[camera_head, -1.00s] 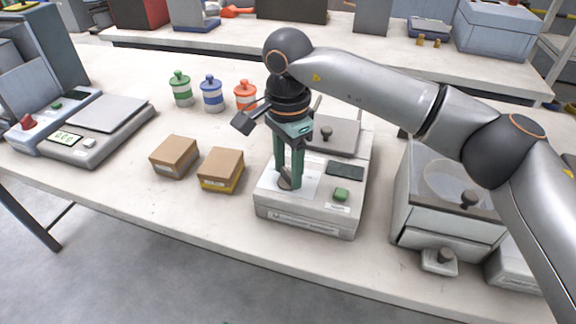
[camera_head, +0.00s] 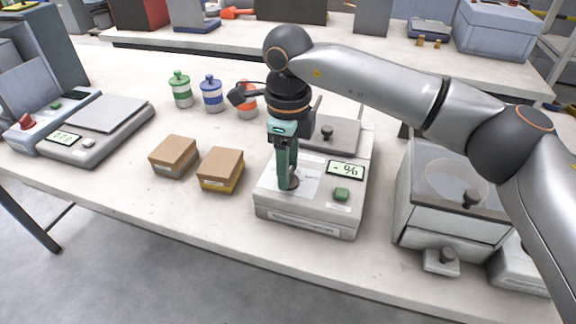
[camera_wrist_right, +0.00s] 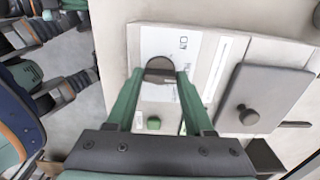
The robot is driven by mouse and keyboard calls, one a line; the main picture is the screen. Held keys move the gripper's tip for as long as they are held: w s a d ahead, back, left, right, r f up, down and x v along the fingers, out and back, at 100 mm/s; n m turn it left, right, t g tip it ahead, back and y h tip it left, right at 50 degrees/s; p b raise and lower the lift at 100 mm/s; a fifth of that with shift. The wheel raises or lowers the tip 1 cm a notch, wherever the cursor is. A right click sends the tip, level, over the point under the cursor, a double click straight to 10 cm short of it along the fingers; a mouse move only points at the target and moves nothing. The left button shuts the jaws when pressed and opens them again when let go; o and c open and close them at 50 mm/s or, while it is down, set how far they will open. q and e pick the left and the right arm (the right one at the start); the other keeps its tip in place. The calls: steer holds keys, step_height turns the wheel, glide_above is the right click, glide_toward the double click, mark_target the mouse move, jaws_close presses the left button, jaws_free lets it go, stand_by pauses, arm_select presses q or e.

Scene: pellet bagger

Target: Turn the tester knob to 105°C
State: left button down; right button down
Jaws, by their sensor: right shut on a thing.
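The tester (camera_head: 310,214) is a pale grey box on the front bench, with a white dial plate, a green button (camera_head: 341,194) and a small display (camera_head: 345,170) that reads "- %". My right gripper (camera_head: 289,184) points down at the tester and is shut on the dark round tester knob (camera_head: 291,182). In the right wrist view the knob (camera_wrist_right: 159,66) sits between the two green fingertips, on the white plate. The fingers hide part of the knob and the dial marks are too small to read. My left gripper is not in view.
Two small cardboard boxes (camera_head: 221,167) stand left of the tester, with green, blue and orange-red jars (camera_head: 211,95) behind. A scale (camera_head: 98,130) stands at the left. A glass-topped cabinet (camera_head: 447,222) stands close on the right.

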steer(key=m, duration=0.6)
steer(key=shift+b, duration=0.35)
steer(key=m, duration=0.5)
steer(key=shift+m+b, duration=0.3)
steer(key=shift+m, duration=0.1)
steer(key=shift+c, duration=1.4)
jaws_free()
step_height(320, 180, up, 13)
steer(key=p, duration=0.1)
steer(key=shift+f, duration=0.2)
